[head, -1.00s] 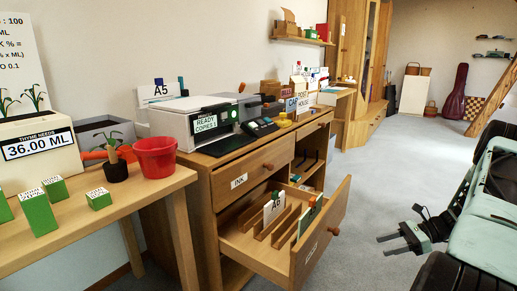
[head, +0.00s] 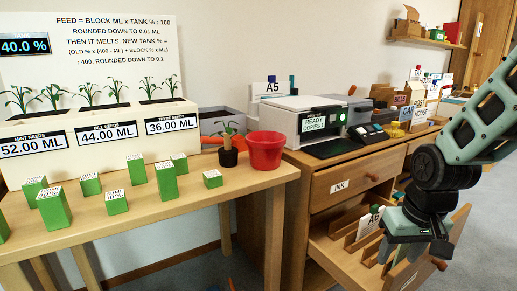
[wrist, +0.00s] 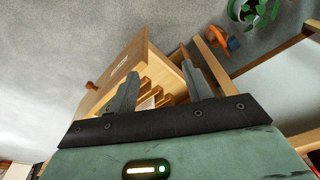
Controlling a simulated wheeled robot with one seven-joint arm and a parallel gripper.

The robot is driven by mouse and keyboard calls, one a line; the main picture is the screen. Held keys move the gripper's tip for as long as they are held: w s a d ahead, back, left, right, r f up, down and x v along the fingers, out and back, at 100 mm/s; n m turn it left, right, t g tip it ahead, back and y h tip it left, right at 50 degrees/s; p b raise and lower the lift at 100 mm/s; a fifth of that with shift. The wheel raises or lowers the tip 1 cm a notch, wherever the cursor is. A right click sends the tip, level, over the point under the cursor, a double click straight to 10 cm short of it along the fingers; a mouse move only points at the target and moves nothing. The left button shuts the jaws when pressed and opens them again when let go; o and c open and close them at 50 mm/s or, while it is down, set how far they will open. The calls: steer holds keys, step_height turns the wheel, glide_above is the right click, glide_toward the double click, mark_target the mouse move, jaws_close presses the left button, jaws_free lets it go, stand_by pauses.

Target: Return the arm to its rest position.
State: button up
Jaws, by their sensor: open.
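My gripper (head: 405,258) hangs at the lower right of the head view, under my green and black arm. It points down in front of the open drawer (head: 345,262) and covers part of it. In the wrist view my gripper (wrist: 160,82) shows two grey fingers spread apart with nothing held between them. The open drawer (wrist: 118,75) with its wooden dividers lies beyond the fingertips. How far the fingers are from the drawer is hard to tell.
The cabinet's open drawer juts into the room. A printer (head: 300,118) stands on the cabinet. At left, a table (head: 150,218) holds several green blocks, a red pot (head: 265,152) and a planter of seedlings (head: 85,130). Grey floor is free at right.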

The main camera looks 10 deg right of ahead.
steer(key=s+a+r+n+g+p, duration=0.1)
steer(key=s+a+r+n, duration=0.1)
steer(key=s+a+n, duration=0.6)
steer(key=s+a+r+n+g, duration=0.1)
steer(key=s+a+r, duration=0.1)
steer(key=s+a, duration=0.8)
steer(key=w+a+r+p, duration=0.1)
steer(key=w+r+p, duration=0.1)
steer(key=r+p, duration=1.3)
steer(key=w+a+r+p, duration=0.1)
steer(key=w+r+p, duration=0.1)
steer(key=r+p, duration=1.4)
steer(key=shift+a+y, duration=0.15)
steer(key=shift+y, duration=0.15)
